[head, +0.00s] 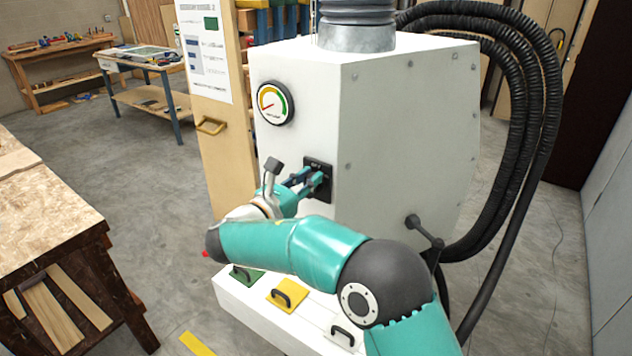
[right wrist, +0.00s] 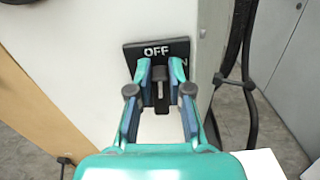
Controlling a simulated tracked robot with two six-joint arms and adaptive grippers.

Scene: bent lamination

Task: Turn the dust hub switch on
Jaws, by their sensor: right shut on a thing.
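The dust hub (head: 400,140) is a big white cabinet with a grey duct on top. Its switch is a black plate (head: 318,167) on the front face, below the gauge. In the right wrist view the plate (right wrist: 135,52) reads "OFF" at the top, and an "N" shows behind a finger at the right. A dark lever (right wrist: 160,92) stands between the fingers. My right gripper (head: 306,180) is at the plate, its fingers (right wrist: 160,85) shut on the lever. The fingers hide part of the plate. My left gripper is out of view.
A round gauge (head: 275,103) has its needle at the lower left, in the red. Green, yellow and white handled gates (head: 286,294) sit on a low ledge below my right arm. Black hoses (head: 540,110) hang at the right. A workbench (head: 40,215) stands at the left.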

